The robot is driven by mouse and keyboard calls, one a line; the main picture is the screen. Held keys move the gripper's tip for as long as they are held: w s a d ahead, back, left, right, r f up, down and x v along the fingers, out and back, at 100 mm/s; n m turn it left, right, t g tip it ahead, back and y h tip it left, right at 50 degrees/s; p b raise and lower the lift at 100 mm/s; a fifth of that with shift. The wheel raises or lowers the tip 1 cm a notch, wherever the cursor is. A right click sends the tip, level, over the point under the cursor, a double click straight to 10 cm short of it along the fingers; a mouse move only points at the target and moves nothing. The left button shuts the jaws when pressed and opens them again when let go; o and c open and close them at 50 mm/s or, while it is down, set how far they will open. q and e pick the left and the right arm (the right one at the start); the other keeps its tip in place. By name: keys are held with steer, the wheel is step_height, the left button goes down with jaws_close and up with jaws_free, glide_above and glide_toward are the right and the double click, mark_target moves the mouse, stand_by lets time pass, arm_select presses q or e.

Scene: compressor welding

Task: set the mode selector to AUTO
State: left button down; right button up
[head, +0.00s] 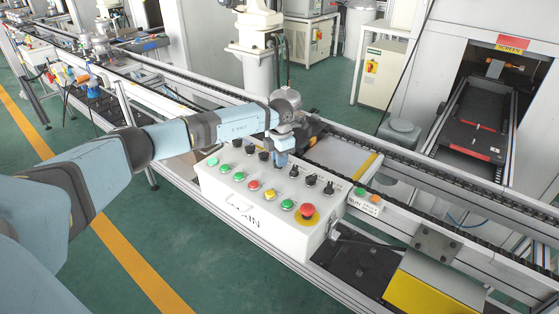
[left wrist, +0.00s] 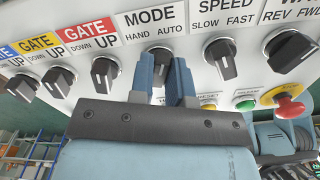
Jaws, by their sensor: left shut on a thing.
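The white control box (head: 243,203) carries black selector knobs along its back row and coloured buttons in front. In the left wrist view the mode selector (left wrist: 162,58) sits below the label MODE, with HAND on the left and AUTO on the right. My left gripper (left wrist: 165,80) has one finger on each side of this knob and is shut on it. In the head view my left gripper (head: 281,160) reaches down onto the back row of knobs. The fingers hide much of the knob, so I cannot tell which position it points to. My right gripper is not in view.
The speed knob (left wrist: 221,58) stands close on the right and a gate knob (left wrist: 104,73) close on the left. A red mushroom button (head: 307,210) is at the box's right end. A conveyor rail (head: 350,133) runs behind the box.

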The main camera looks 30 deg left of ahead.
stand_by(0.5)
arm_select(q)
steer(key=c, duration=1.1)
jaws_free()
step_height(320, 180, up, 14)
steer(key=shift+f+b, duration=0.1)
steer(key=shift+b, duration=0.65)
steer(key=shift+d, duration=0.1)
